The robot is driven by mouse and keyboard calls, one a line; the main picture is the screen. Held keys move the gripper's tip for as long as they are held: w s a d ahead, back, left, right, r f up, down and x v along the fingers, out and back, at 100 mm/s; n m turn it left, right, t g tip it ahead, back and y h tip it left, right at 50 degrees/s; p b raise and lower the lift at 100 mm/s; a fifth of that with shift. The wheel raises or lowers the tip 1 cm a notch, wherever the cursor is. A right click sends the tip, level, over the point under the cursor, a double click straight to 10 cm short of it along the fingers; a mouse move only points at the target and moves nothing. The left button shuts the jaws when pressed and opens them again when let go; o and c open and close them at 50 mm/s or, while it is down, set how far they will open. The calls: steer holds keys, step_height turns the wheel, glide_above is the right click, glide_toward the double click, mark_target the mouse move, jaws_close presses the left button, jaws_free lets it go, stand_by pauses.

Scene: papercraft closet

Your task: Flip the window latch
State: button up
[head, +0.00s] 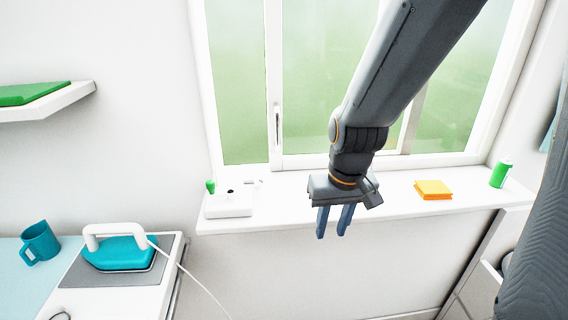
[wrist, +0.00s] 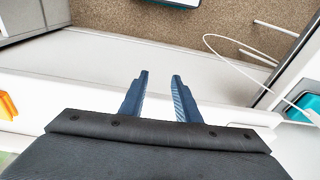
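The window (head: 236,70) has a white frame and greenish panes, at the back of the head view. A small, slim upright handle (head: 277,119), apparently the latch, is on the frame's left vertical bar. My gripper (head: 331,236) hangs fingers down in front of the sill, below and to the right of the latch and well apart from it. In the wrist view my gripper (wrist: 160,75) has its two blue fingers apart with nothing between them. The latch is not visible in the wrist view.
On the white sill (head: 290,212) are a white box with a green knob (head: 229,204), orange pads (head: 433,190) and a green can (head: 501,174). A teal iron (head: 122,253) with a trailing cord and a teal mug (head: 40,243) stand lower left. A shelf (head: 60,100) juts from the left wall.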

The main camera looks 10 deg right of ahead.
mark_target(256, 179)
steer(key=w+a+r+n+t+y+p, duration=0.1)
steer(key=w+a+r, duration=0.3)
steer(key=w+a, duration=0.4)
steer(key=w+a+r+t+y+p, duration=0.15)
steer(key=w+a+r, duration=0.35)
steer(key=w, duration=0.5)
steer(key=shift+s+p+x, duration=0.15)
steer(key=shift+p+x, duration=0.25)
steer(key=shift+x, duration=1.5)
steer(key=shift+s+p+x, duration=0.1)
steer(key=shift+p+x, duration=0.25)
steer(key=shift+x, duration=1.55)
steer(key=shift+f, duration=0.1)
jaws_close()
